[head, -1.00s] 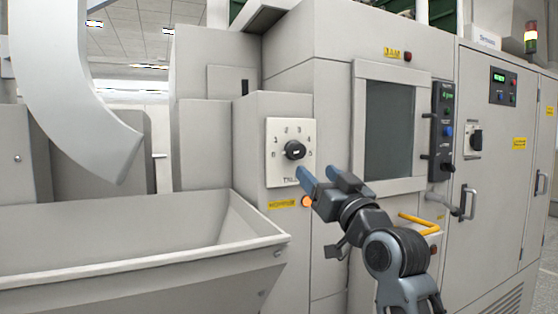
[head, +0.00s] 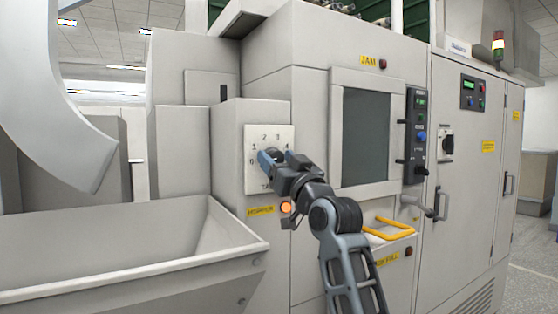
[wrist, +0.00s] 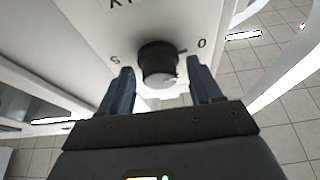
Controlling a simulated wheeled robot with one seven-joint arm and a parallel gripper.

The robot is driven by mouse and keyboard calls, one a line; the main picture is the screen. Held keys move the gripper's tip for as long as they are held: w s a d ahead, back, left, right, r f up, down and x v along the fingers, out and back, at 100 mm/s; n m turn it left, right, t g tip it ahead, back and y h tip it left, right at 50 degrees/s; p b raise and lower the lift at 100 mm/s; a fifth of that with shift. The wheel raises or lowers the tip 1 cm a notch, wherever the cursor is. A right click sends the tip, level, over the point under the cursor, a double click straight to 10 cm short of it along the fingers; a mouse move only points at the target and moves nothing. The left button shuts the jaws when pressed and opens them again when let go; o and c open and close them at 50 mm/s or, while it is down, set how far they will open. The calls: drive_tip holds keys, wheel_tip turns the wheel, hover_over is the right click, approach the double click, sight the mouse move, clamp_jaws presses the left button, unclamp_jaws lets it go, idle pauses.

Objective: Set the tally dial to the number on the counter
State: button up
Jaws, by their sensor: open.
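The tally dial is a black knob on a pale plate (head: 254,170) with numbers around it. In the wrist view the knob (wrist: 158,62) shows between a 5 on the left and a 0 on the right, with the lettering upside down. My gripper (head: 272,158) is at the dial and covers most of the knob in the head view. In the wrist view my gripper (wrist: 162,85) is open, one blue finger on each side of the knob; contact cannot be told. The knob's setting is unclear. Green displays (head: 468,86) are too small to read.
A large hopper (head: 130,250) stands at the left, below the dial. An orange lamp (head: 286,208) is just below my gripper. A yellow handle (head: 390,230) and a dark control panel (head: 417,135) are to the right.

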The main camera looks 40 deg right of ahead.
drive_tip(key=shift+c, duration=0.2)
drive_tip(key=c, duration=1)
